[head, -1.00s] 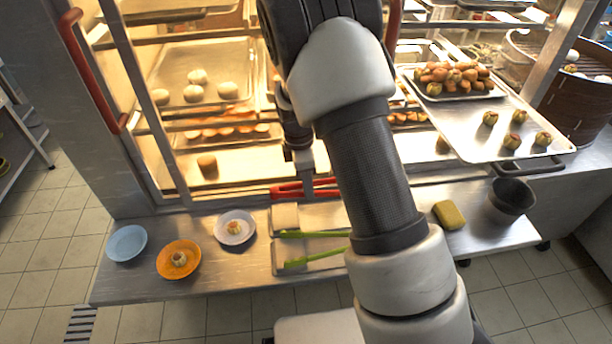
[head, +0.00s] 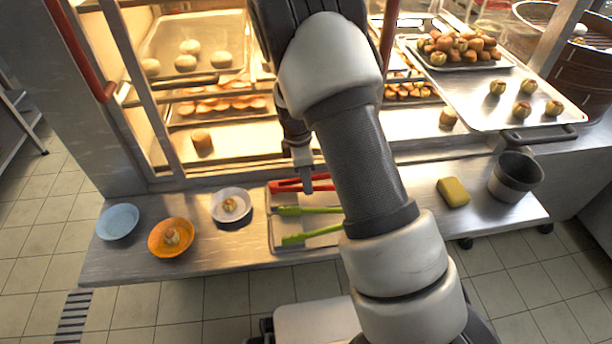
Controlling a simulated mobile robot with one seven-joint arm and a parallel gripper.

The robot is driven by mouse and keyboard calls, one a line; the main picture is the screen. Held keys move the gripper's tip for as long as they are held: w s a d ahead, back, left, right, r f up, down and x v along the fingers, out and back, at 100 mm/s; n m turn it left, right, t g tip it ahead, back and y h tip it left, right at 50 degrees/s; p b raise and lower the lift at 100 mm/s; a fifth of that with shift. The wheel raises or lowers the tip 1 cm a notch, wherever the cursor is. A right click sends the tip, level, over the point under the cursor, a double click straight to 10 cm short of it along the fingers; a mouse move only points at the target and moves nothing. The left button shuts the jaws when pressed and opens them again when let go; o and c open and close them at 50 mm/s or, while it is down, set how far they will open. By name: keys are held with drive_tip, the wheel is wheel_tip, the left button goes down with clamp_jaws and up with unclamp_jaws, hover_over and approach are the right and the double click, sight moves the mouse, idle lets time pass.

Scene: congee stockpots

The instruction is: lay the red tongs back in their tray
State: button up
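The red tongs (head: 286,186) lie level across the back part of the metal tray (head: 272,240), with their right end partly behind my arm. My gripper (head: 305,183) points down at the middle of the tongs, and its fingers are closed around them. Whether the tongs touch the tray floor is hard to tell. Two green tongs, a rear one (head: 318,210) and a front one (head: 310,236), lie in the tray in front of the red ones. My arm hides the tray's right side.
Left of the tray on the steel counter stand a white saucer (head: 219,213), an orange plate (head: 160,249) and a blue plate (head: 117,222). A yellow sponge (head: 453,192) and a dark pot (head: 515,178) stand to the right. The lit cabinet's shelves rise behind.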

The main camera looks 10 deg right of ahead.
drive_tip(key=shift+f, duration=0.2)
drive_tip(key=o, duration=0.6)
drive_tip(key=shift+o, duration=0.2)
wheel_tip(320, 180, up, 17)
drive_tip(key=a+p, duration=0.2)
drive_tip(key=p, duration=0.2)
drive_tip(key=shift+r, duration=0.2)
